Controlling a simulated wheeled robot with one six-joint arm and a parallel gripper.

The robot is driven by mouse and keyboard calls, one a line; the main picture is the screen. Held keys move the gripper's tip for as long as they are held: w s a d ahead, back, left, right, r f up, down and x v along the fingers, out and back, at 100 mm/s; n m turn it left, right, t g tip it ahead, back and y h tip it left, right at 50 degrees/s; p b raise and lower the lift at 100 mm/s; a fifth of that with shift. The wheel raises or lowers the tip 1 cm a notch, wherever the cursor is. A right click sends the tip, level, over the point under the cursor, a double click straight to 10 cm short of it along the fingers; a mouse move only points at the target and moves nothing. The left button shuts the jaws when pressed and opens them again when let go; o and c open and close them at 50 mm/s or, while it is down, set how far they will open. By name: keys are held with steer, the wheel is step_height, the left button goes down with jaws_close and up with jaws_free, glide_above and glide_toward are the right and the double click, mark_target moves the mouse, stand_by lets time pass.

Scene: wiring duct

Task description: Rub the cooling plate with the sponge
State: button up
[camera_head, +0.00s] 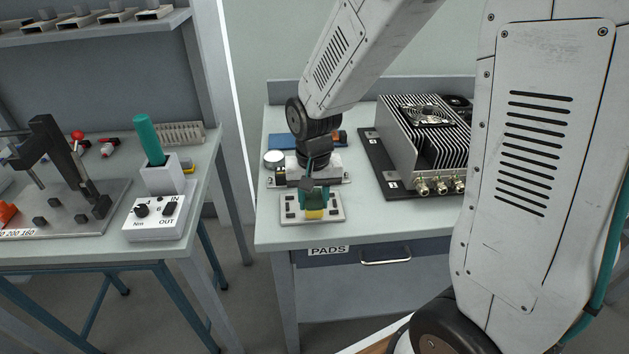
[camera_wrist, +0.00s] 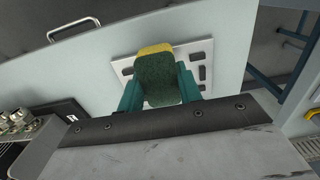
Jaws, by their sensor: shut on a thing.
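The sponge, dark green with a yellow layer, shows its yellow end in the head view (camera_head: 314,214) and its green face in the wrist view (camera_wrist: 158,80). My gripper (camera_head: 314,196), with teal fingers, is shut on the sponge, one finger on each side. A pale square plate with dark rectangular marks, which looks like the cooling plate (camera_head: 335,213), lies near the front edge of the right bench. It also shows behind the sponge in the wrist view (camera_wrist: 202,50). The sponge is over the middle of the plate and hides that part. I cannot tell whether they touch.
A finned metal unit with a fan (camera_head: 420,145) stands right of my arm. A round white tin (camera_head: 274,158) and a blue item (camera_head: 283,140) lie behind the plate. A drawer labelled PADS (camera_head: 345,252) is below. The left bench holds a control box (camera_head: 155,218).

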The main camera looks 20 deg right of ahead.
mark_target(312, 197)
steer(key=shift+a+r, duration=0.2)
steer(key=shift+r, duration=0.55)
steer(key=shift+d+r, duration=0.1)
steer(key=shift+r, duration=1.95)
